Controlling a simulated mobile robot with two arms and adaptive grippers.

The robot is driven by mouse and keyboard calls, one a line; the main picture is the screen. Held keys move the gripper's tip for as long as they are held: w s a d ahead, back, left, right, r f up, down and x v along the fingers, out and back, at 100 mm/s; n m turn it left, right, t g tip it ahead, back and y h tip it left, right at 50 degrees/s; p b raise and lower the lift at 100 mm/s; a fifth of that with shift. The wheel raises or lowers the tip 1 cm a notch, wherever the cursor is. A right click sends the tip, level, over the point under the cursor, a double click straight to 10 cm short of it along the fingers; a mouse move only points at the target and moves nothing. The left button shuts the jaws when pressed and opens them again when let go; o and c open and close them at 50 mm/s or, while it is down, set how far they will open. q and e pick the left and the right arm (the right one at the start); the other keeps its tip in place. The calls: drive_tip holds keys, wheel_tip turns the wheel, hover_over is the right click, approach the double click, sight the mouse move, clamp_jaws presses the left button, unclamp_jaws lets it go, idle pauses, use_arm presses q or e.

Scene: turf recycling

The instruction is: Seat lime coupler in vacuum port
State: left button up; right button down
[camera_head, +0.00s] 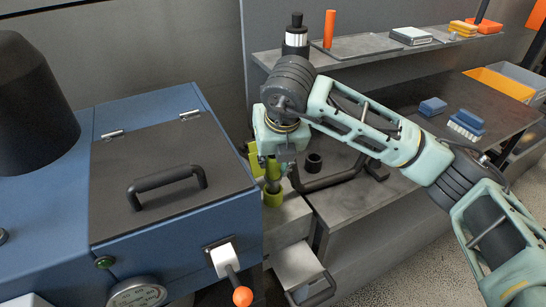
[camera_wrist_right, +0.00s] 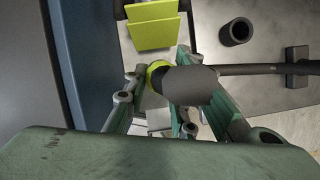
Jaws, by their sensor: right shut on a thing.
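The lime coupler (camera_head: 273,198) shows as a lime ring under a dark cylindrical body in the head view. My right gripper (camera_head: 273,175) points down and is shut on it. In the wrist view, the coupler's lime ring (camera_wrist_right: 152,74) lies between the fingers, with the dark grey body (camera_wrist_right: 190,86) in front. A short black open-topped cylinder (camera_head: 314,162), possibly the vacuum port, stands on the grey bench to the right, apart from the coupler. It also shows in the wrist view (camera_wrist_right: 238,32). The coupler's lower end is not clear. My left gripper is out of view.
A blue machine (camera_head: 60,230) with a black-handled lid stands left, close to the gripper. A lime panel (camera_wrist_right: 153,28) is beside the coupler. A black bar (camera_head: 335,177) crosses the bench. An open drawer (camera_head: 300,268) is below.

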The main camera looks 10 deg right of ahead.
drive_tip(key=shift+f+b, duration=1.85)
drive_tip(key=shift+f, duration=0.2)
drive_tip(key=c, duration=1.4)
unclamp_jaws()
drive_tip(key=v, duration=1.2)
